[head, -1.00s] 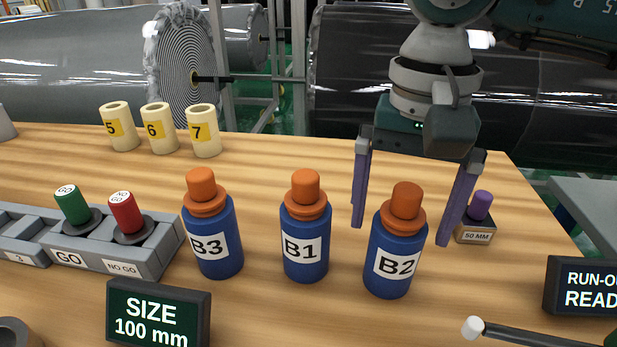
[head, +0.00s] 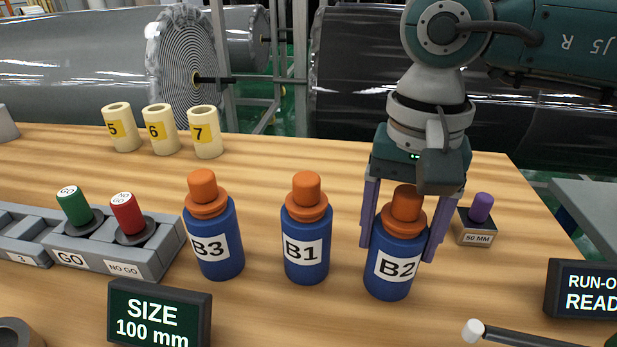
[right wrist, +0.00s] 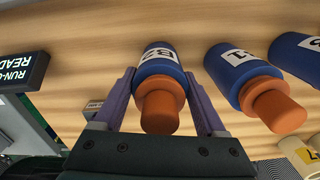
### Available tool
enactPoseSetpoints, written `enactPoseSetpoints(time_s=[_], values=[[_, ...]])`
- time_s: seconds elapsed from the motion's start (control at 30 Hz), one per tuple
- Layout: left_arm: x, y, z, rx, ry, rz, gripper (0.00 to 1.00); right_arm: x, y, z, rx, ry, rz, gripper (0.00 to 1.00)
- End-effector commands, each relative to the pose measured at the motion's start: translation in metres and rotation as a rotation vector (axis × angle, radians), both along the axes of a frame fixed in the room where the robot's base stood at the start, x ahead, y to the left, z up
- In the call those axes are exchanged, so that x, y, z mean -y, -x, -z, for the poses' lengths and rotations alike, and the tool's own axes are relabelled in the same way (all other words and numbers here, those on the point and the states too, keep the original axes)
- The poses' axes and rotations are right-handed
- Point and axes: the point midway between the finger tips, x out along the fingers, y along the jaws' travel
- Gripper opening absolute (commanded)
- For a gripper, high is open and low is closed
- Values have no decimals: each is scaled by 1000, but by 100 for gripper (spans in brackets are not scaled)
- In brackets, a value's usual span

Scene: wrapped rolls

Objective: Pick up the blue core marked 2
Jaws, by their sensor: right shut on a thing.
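The blue core marked B2 (head: 391,274) stands upright on the wooden table, with an orange collar and knob on top. My right gripper (head: 403,251) is over it from above, with one purple-grey finger on each side, shut on its blue body. In the right wrist view the B2 core (right wrist: 160,62) sits between the two fingers (right wrist: 161,95). Its base appears still on the table. Two like blue cores, B1 (head: 306,258) and B3 (head: 216,252), stand to its left. My left gripper is out of view.
A 50 MM block with a purple knob (head: 479,222) stands close right of the gripper. A grey gauge rack (head: 140,262) with green and red plugs is at left. Cream cores 5, 6 and 7 (head: 206,143) stand behind. A SIZE sign (head: 160,315) is in front.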

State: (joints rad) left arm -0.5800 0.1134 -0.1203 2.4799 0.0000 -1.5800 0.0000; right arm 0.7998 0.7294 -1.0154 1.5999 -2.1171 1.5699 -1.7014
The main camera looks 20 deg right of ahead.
Motion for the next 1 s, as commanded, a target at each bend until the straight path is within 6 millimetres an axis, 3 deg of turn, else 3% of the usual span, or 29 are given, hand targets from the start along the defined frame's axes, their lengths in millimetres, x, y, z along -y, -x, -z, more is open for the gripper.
enactPoseSetpoints(time_s=[0.03,0.23,0.63,0.83,1.0], values=[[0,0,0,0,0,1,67,0,0,0,0,0,0,31],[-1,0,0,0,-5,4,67,0,0,0,0,0,0,9],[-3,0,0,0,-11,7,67,0,-1,-10,4,0,1,8],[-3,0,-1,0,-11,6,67,0,-2,-44,8,0,0,8],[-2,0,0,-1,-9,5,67,0,-2,-95,12,0,-2,8]])
